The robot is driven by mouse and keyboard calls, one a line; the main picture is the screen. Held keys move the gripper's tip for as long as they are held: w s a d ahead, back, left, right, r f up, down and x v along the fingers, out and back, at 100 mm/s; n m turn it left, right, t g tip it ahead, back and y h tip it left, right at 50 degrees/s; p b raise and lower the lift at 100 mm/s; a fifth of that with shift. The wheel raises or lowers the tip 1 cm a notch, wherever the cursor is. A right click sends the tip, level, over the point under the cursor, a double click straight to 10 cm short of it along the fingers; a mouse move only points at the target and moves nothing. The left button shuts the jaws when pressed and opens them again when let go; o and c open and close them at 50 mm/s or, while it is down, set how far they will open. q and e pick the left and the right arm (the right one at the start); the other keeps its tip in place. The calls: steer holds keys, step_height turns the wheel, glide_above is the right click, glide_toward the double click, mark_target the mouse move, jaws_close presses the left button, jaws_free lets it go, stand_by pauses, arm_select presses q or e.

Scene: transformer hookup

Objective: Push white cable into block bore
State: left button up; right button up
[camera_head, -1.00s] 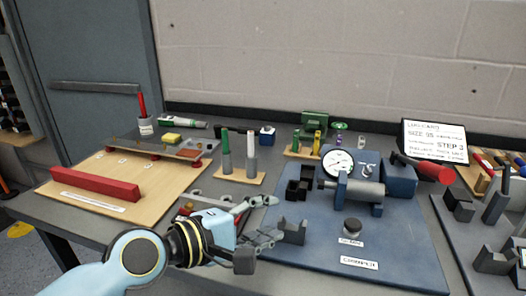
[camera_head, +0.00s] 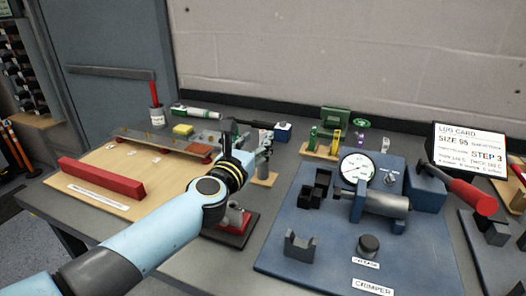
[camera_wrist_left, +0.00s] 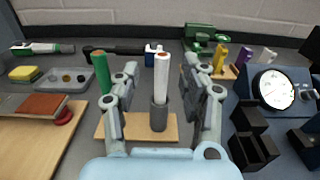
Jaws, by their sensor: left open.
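The white cable (camera_wrist_left: 162,75) stands upright in a grey sleeve (camera_wrist_left: 158,116) on a small wooden stand (camera_wrist_left: 169,128). The green cable (camera_wrist_left: 101,72) stands to its left, its lower part hidden by a finger. My left gripper (camera_wrist_left: 160,70) is open, with one finger on each side of the white cable and visible gaps. In the head view my left gripper (camera_head: 254,138) is over the stand (camera_head: 266,179) and hides most of both cables. I cannot make out a block bore for certain. My right gripper is not in view.
The blue crimper base (camera_head: 322,245) with a dial gauge (camera_head: 357,168) is to the right. A red bar (camera_head: 101,184) lies on the wooden board at left. A red-topped block (camera_head: 240,222) sits beneath my left arm. The green machine (camera_head: 335,120) stands behind.

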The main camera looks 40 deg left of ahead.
mark_target(261, 136)
arm_select(q)
steer(key=x, duration=0.4)
steer(key=shift+w+d, duration=0.1)
steer(key=shift+w, duration=0.05)
steer(key=shift+r, duration=0.1)
steer(key=shift+c, duration=1)
jaws_close()
